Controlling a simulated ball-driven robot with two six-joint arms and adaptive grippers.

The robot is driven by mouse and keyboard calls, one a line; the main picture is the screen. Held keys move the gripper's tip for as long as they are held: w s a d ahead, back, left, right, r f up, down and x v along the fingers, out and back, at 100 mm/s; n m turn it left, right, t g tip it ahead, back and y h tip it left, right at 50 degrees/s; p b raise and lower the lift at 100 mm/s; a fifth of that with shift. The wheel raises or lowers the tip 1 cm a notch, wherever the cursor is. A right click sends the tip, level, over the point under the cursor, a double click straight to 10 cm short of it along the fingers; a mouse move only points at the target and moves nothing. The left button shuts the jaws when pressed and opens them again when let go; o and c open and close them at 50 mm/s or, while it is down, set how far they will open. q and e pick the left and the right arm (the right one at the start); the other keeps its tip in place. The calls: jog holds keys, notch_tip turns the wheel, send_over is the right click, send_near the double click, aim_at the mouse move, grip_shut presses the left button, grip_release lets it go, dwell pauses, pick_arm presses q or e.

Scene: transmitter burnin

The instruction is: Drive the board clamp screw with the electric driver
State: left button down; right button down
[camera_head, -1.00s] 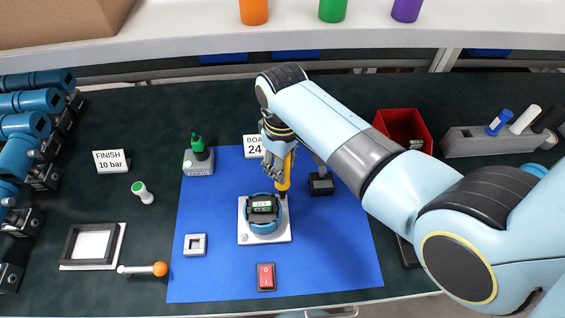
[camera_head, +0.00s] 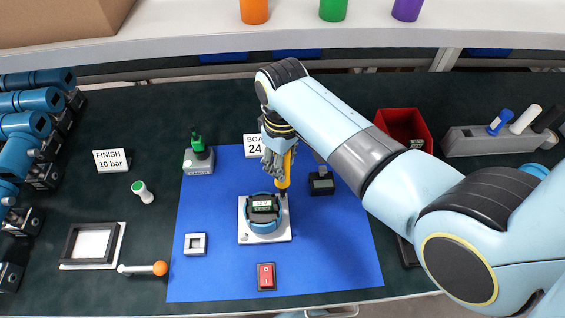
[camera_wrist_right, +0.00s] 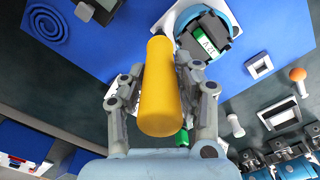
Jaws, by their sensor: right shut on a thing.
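My right gripper (camera_head: 279,152) is shut on the yellow electric driver (camera_head: 288,165), held upright. The driver's lower end is at the back right part of the white plate, beside the round blue transmitter (camera_head: 263,226). I cannot tell whether its tip sits in the clamp screw, which is hidden. In the right wrist view the gripper fingers (camera_wrist_right: 164,100) stand on both sides of the yellow driver body (camera_wrist_right: 159,88). The transmitter with its green display (camera_wrist_right: 208,42) shows behind it. The white plate (camera_head: 284,236) lies on the blue mat. My left gripper is not in view.
On the blue mat (camera_head: 330,265) are a red switch (camera_head: 266,277), a small square frame (camera_head: 195,244), a green-topped bottle holder (camera_head: 198,160) and a black block (camera_head: 321,184). A red bin (camera_head: 404,128) stands right, partly behind my arm. The mat's front right is clear.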

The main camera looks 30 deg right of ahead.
jog(key=shift+r, duration=3.2)
jog(key=shift+s, duration=0.1)
